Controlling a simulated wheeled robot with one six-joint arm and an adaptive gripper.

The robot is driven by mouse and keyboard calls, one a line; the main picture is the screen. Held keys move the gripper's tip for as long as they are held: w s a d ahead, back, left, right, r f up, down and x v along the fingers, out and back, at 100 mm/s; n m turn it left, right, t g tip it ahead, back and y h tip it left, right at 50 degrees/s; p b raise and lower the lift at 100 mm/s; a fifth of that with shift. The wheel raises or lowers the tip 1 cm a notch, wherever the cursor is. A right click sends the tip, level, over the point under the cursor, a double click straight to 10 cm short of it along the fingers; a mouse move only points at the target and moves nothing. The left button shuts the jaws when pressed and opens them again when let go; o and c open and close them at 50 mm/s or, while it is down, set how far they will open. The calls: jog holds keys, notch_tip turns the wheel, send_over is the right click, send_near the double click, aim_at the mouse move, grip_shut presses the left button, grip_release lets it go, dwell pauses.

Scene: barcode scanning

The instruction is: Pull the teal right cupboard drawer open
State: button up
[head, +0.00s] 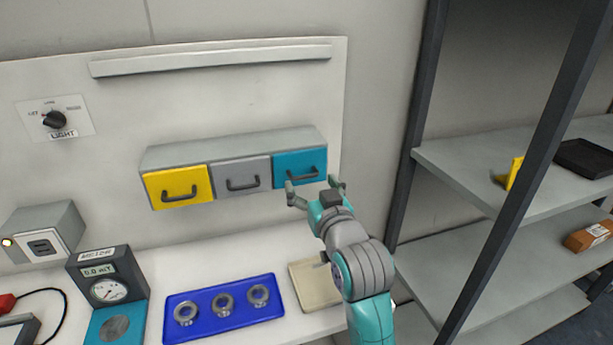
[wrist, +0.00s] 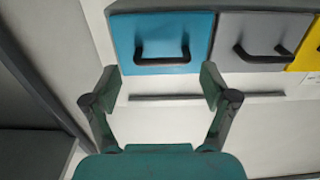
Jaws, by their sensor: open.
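The teal right drawer (head: 300,166) is at the right end of the wall cupboard (head: 235,144), with its front flush with the other drawers. Its dark bar handle (head: 302,175) shows in the head view. The teal drawer also fills the upper left of the wrist view (wrist: 150,35), with its handle (wrist: 162,61) above the fingertips in the picture. My gripper (head: 313,188) is open and empty, just below the teal drawer in the head view. In the wrist view its two fingers (wrist: 160,88) are spread wide, apart from the handle.
A grey drawer (head: 242,175) and a yellow drawer (head: 178,187) sit left of the teal one. Below, a blue tray with rings (head: 222,325) and a beige board (head: 314,284) lie on the bench. A shelf rack with dark posts (head: 412,150) stands close on the right.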

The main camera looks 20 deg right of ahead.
aim_at(307, 177)
jog(key=shift+w, duration=1.9)
jog(key=shift+c, duration=0.3)
